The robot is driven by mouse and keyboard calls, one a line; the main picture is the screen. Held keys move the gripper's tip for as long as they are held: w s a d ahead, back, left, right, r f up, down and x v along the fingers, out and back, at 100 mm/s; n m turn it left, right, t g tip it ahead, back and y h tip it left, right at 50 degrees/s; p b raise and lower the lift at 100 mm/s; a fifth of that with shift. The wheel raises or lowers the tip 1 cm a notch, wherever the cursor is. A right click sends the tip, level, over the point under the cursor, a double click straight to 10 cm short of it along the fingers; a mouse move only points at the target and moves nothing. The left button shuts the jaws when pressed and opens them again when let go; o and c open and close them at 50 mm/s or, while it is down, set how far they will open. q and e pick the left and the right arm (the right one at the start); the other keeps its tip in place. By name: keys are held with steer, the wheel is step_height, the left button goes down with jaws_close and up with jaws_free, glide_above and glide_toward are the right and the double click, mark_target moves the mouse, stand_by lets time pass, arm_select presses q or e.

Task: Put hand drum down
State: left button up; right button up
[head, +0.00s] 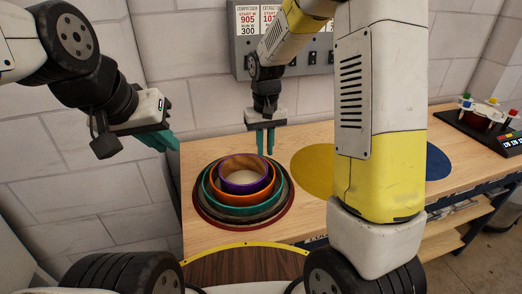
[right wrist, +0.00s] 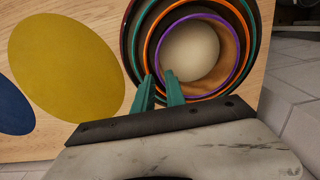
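A purple-rimmed hand drum (head: 240,180) with a pale inside sits innermost in a nested stack on the bench. Around it are orange (head: 213,187), teal (head: 209,199) and dark red-brown (head: 206,222) rings. The purple drum also shows in the right wrist view (right wrist: 190,52). My right gripper (head: 265,150) points down at the stack's back right edge. Its teal fingers (right wrist: 160,76) are apart, with the tips at or just above the purple rim; contact is unclear. My left gripper (head: 168,140) is raised left of the bench, seen from the side, with nothing visible in it.
Yellow (head: 314,172) and blue (head: 436,164) discs lie flat on the wooden bench (head: 213,149), right of the stack. A dark device with coloured knobs (head: 488,122) stands at the far right. A wall panel (head: 243,66) hangs behind. My right arm hides part of the bench.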

steer(key=s+d+r+t+y, duration=0.1)
steer(key=s+d+r, duration=0.1)
steer(key=s+r, duration=0.35)
steer(key=s+d+r+t, duration=0.2)
steer(key=s+d+r, duration=0.1)
steer(key=r, duration=0.6)
steer(key=s+d+r+m+t+y, duration=0.1)
steer(key=s+d+r+t, duration=0.1)
steer(key=s, duration=0.9)
steer(key=shift+m+t, duration=0.3)
steer(key=shift+t, duration=0.3)
